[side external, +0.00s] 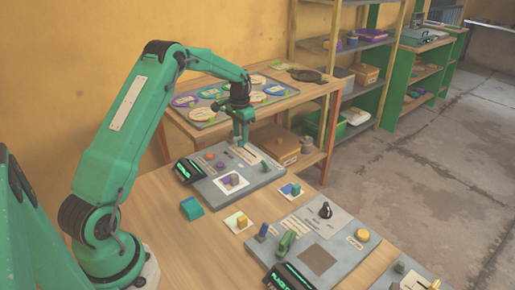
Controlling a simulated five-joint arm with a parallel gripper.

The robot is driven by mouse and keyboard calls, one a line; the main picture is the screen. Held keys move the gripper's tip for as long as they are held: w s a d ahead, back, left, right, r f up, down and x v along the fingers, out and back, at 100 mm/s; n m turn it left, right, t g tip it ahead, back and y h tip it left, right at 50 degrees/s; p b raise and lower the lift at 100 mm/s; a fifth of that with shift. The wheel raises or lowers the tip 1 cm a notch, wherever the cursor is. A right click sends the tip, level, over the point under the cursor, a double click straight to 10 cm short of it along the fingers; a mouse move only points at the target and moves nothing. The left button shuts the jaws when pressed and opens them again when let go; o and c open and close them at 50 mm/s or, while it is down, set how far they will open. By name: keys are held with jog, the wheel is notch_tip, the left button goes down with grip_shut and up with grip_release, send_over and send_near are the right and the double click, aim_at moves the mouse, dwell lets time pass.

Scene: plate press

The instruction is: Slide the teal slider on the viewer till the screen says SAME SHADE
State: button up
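A grey panel unit (222,190) with a dark tilted screen (187,171) stands on the near table; it looks like the viewer. Its green screen text is too small to read. A white square on it carries purple and grey blocks (232,181), with small knobs behind. My gripper (241,144) points down at the back part of this unit, by a pale strip. Its fingers are too small to tell whether they are apart, or touch or hold anything. I cannot make out the teal slider; it may be hidden at the fingers.
A second grey unit (345,244) with a screen, green handle, black knob and yellow button stands at the front. Loose blocks lie between: a teal one (191,208), a yellow one (242,222) and a blue-teal one (290,189). A tray of discs (215,122) is behind.

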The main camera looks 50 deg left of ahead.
jog(key=shift+f, duration=1.05)
grip_shut()
jog(key=shift+d+r, duration=0.1)
jog(key=shift+d, duration=1.45)
grip_release()
